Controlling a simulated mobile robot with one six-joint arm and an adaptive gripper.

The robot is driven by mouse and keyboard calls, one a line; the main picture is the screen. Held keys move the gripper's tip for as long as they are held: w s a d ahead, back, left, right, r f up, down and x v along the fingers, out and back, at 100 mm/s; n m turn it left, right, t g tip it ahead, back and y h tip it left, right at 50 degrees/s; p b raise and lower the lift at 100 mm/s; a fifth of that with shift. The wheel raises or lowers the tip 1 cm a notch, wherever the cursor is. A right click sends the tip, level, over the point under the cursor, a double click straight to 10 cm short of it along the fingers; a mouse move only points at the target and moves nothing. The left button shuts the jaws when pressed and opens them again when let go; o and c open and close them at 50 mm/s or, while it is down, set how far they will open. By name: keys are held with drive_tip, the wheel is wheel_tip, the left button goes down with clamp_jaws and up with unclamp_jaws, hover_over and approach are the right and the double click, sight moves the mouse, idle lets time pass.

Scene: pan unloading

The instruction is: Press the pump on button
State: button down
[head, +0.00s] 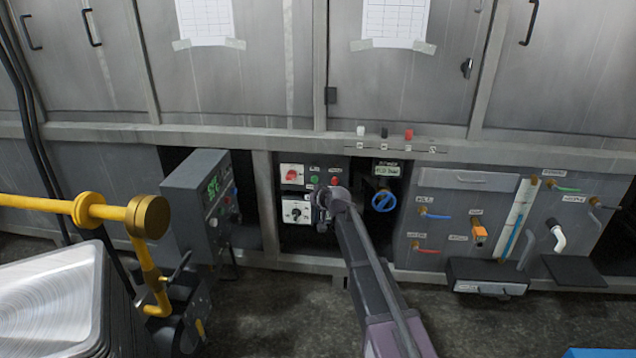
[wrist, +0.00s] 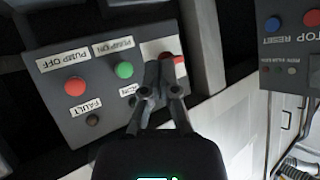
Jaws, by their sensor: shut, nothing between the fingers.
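The green button (wrist: 124,69) labelled PUMP ON sits on a grey panel (wrist: 60,125), which appears upside down in the wrist view. It also shows in the head view as a small green dot (head: 314,179). A red PUMP OFF button (wrist: 75,86) lies to its left in the wrist view. My gripper (wrist: 160,66) is shut and empty. Its fingertips appear right of the green button, in front of a white plate with a red knob (wrist: 178,59). I cannot tell whether they touch the panel. In the head view, my gripper (head: 324,199) is at the panel's lower right.
A dark FAULT lamp (wrist: 93,120) is below PUMP OFF in the wrist view. A grey control box (head: 195,200) with a green display stands left of the panel. A blue valve wheel (head: 384,201) is close on the right. A yellow pipe (head: 50,203) is farther left.

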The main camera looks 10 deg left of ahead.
sight(312, 182)
drive_tip(key=w, duration=0.7)
drive_tip(key=shift+w, duration=0.4)
drive_tip(key=shift+w+d, duration=0.15)
drive_tip(key=shift+w, duration=0.85)
idle(2.4)
drive_tip(key=shift+s, duration=0.95)
drive_tip(key=shift+s, duration=2.55)
